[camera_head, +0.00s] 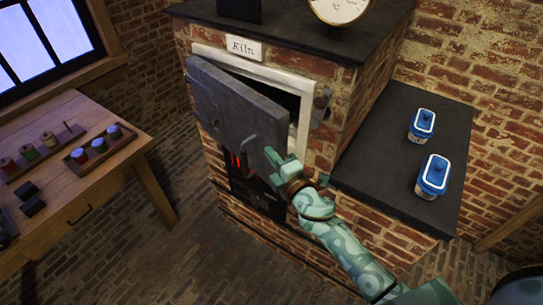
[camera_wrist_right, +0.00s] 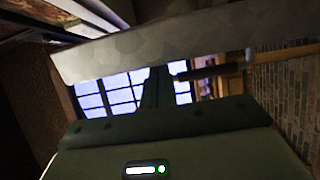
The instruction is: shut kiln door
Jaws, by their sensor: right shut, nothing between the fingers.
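The kiln door (camera_head: 232,105) is a dark grey metal panel on the front of the brick kiln. It stands partly open, with a dark gap between its right side and the pale frame (camera_head: 306,115). My right gripper (camera_head: 275,166) is shut and empty at the door's lower right edge; whether it touches the door I cannot tell. In the right wrist view a grey metal slab (camera_wrist_right: 190,38), seemingly the door, crosses the top, close ahead of my shut fingers (camera_wrist_right: 157,88). A latch piece (camera_head: 321,99) sits right of the frame. My left gripper is not in view.
A red glow (camera_head: 236,160) shows below the door. A dark side counter (camera_head: 375,165) on the right bears two blue-lidded jars (camera_head: 422,124) (camera_head: 432,176). A wooden table (camera_head: 100,180) with small jars in racks stands left. Bare brick floor lies between table and kiln.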

